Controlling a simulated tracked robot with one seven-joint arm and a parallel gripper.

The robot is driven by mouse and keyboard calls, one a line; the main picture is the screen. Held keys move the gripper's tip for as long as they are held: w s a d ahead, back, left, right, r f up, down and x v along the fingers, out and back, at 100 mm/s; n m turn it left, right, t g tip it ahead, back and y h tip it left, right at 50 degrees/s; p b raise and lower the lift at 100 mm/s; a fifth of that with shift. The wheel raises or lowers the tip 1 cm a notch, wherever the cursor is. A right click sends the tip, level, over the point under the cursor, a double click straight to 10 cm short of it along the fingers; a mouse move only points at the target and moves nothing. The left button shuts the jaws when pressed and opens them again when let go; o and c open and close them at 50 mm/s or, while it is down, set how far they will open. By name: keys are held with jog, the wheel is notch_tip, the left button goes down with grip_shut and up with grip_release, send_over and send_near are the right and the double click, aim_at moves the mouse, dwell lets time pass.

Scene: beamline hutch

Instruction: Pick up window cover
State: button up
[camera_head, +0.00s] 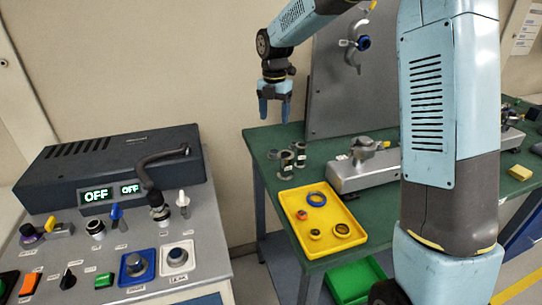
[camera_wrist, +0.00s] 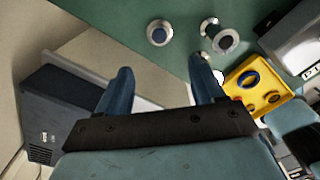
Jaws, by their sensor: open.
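My gripper (camera_head: 275,113) hangs fingers-down above the left back part of the green table, open and empty. Its two blue fingers stand apart in the wrist view (camera_wrist: 161,68). Several small grey round pieces, including one with a pale label (camera_head: 286,164) and one behind it (camera_head: 299,149), stand on the table below it. In the wrist view a round piece with a dark blue top (camera_wrist: 159,32) and a silver flanged piece (camera_wrist: 219,40) lie beyond the fingertips. I cannot tell which piece is the window cover.
A yellow tray (camera_head: 352,247) with a blue ring (camera_head: 317,199) and other small rings sits at the table's front. A grey instrument block (camera_head: 360,173) and an upright grey panel (camera_head: 338,100) stand behind. A control console (camera_head: 215,250) is at left. A green bin (camera_head: 352,281) is below.

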aim_at(274, 152)
notch_tip(274, 152, down, 13)
dwell(0.7)
jog(key=c, duration=0.9)
